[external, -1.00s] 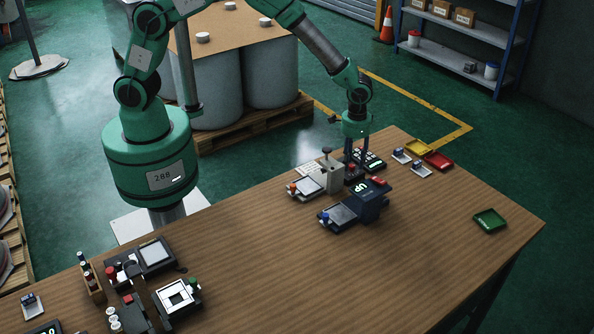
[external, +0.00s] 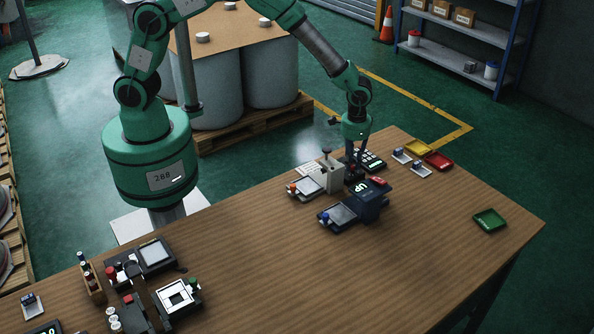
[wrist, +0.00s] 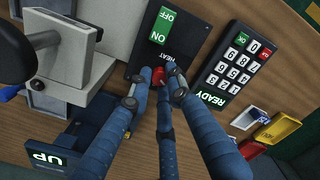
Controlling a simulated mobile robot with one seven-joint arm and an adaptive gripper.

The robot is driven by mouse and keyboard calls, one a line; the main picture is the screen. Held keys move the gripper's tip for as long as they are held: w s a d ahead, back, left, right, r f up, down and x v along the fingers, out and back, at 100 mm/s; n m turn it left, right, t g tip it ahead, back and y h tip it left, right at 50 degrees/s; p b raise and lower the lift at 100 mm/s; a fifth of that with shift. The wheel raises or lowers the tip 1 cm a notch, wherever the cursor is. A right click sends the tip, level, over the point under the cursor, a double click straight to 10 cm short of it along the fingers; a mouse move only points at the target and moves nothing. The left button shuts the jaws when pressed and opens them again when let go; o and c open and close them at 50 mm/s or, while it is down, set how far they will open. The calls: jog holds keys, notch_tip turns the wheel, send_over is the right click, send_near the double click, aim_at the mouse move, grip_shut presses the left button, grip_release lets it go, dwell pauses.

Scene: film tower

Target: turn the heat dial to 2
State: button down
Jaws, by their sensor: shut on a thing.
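The heat unit (wrist: 140,66) is a dark panel marked HEAT in the wrist view, with a green ON/OFF switch (wrist: 162,27). A red dial (wrist: 158,76) sits at its lower part, partly hidden by my fingers. My gripper (wrist: 157,88) is shut on the red dial, with blue-grey fingers on both sides of it. In the external view my gripper (external: 355,163) reaches down onto the heat unit, and its fingers hide the dial. I cannot read the dial's numbers or its setting.
A keypad marked READY (wrist: 232,66) stands right of the heat unit. A pale press-like device (wrist: 75,50) is close on the left. A dark blue device marked UP (external: 369,203) stands in front. Yellow (external: 417,148) and red (external: 438,161) trays lie farther right. The table's middle (external: 310,260) is clear.

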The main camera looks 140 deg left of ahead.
aim_at(352, 165)
jog(key=shift+m, duration=0.4)
jog(key=shift+r+m+p, duration=0.1)
jog(key=shift+m+p, duration=0.65)
jog(key=shift+m, duration=0.05)
jog(key=shift+m+p, duration=0.7)
jog(key=shift+m, duration=0.9)
jog(key=c, duration=1.6)
grip_release()
notch_tip(352, 165, up, 12)
jog(key=shift+f, duration=0.1)
